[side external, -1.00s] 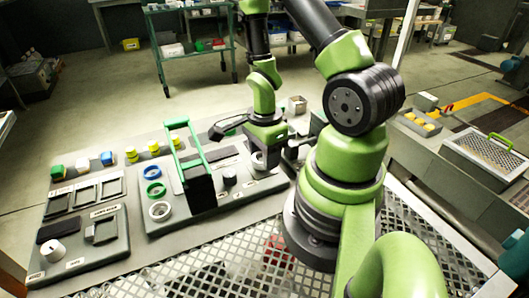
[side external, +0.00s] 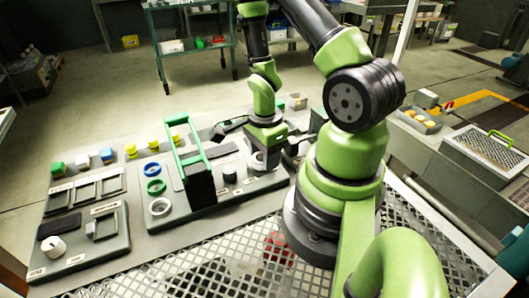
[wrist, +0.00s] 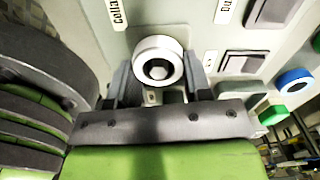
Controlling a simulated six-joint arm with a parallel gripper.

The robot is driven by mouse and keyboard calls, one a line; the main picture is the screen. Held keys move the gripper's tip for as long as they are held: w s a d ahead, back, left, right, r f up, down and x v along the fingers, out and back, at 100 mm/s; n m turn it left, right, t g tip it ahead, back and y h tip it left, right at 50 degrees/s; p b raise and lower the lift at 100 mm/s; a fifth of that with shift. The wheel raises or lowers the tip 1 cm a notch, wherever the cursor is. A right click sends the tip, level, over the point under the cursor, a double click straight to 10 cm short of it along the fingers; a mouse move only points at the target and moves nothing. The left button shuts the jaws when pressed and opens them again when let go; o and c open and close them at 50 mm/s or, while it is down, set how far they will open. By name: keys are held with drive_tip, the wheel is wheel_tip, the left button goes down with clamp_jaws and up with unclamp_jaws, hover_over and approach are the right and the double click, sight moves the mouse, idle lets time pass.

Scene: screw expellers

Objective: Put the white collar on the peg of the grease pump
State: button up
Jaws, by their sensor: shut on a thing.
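My gripper (wrist: 160,82) is shut on the white collar (wrist: 158,47), with one dark finger on each side of it. In the wrist view a grey round end, seemingly the peg (wrist: 157,70), shows within the collar's dark opening. I cannot tell whether the collar is around the peg or just above it. In the side external view my gripper (side external: 266,145) points down at the right end of the grey panel (side external: 210,208). The pale collar (side external: 258,163) shows low beneath it, partly hidden.
A green-framed handle on a black block (side external: 200,188) stands left of my gripper. A dark knob (side external: 230,173) stands between them. A perforated metal deck (side external: 235,245) is in front.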

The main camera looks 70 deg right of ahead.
drive_tip(key=o, duration=1.4)
drive_tip(key=shift+o, duration=0.2)
drive_tip(key=shift+r, duration=4.5)
drive_tip(key=shift+r, duration=0.1)
drive_tip(key=s+a+r+n+t+y, duration=0.1)
drive_tip(key=a+r+n+t, duration=0.2)
drive_tip(key=a+r+n, duration=0.3)
drive_tip(key=s+a+r+n+t+y, duration=0.1)
drive_tip(key=a+r+n+t, duration=0.3)
drive_tip(key=r+n, duration=0.9)
drive_tip(key=a+n, duration=0.2)
drive_tip(key=a, duration=0.1)
